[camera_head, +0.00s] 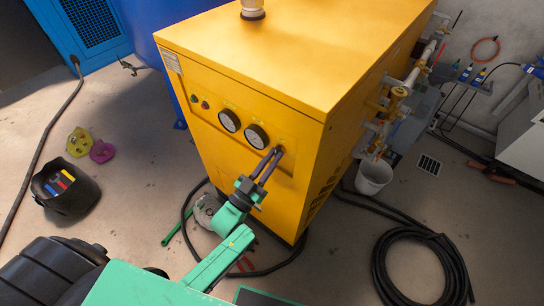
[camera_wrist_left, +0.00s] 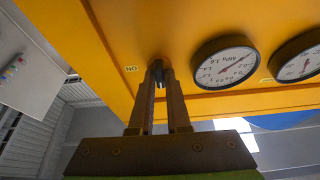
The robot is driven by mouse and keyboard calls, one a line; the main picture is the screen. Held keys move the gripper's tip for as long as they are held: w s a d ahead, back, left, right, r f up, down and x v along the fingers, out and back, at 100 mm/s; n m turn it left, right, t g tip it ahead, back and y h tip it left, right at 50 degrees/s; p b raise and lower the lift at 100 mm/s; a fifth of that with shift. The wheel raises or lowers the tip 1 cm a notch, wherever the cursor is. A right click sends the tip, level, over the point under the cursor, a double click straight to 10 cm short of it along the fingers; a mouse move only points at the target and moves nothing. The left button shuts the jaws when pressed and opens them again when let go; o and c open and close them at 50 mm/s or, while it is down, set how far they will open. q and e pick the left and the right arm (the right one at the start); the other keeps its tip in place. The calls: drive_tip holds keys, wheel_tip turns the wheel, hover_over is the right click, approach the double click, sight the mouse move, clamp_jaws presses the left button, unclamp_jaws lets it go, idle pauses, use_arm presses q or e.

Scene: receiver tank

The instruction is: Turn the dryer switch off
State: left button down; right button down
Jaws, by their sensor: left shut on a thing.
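The yellow dryer cabinet (camera_head: 240,60) stands in the middle of the head view. Its front panel carries two round gauges, green and red lamps, and a dark switch at the right. My left gripper (camera_head: 273,157) reaches up to that switch in the head view. In the left wrist view, the gripper's fingers (camera_wrist_left: 157,72) are shut on the small dark switch knob (camera_wrist_left: 159,70), mostly hidden between them. A label reading "NO" (camera_wrist_left: 131,69), perhaps upside down, sits beside it. The right gripper is not in view.
Pipes and valves (camera_head: 397,92) run along the dryer's right side, above a white bucket (camera_head: 374,176). A coiled black hose (camera_head: 420,262) lies on the floor at right. A black bin (camera_head: 65,188) stands at left. A blue tank (camera_head: 160,25) is behind the dryer.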

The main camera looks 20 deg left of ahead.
use_arm(q)
drive_tip(key=shift+s+f+n, duration=0.1)
drive_tip(key=shift+f+n, duration=0.1)
drive_tip(key=shift+n, duration=0.2)
drive_tip(key=c, duration=0.9)
unclamp_jaws()
drive_tip(key=shift+r, duration=0.1)
drive_tip(key=b+v, duration=0.2)
drive_tip(key=v, duration=1.2)
drive_tip(key=shift+s, duration=0.25)
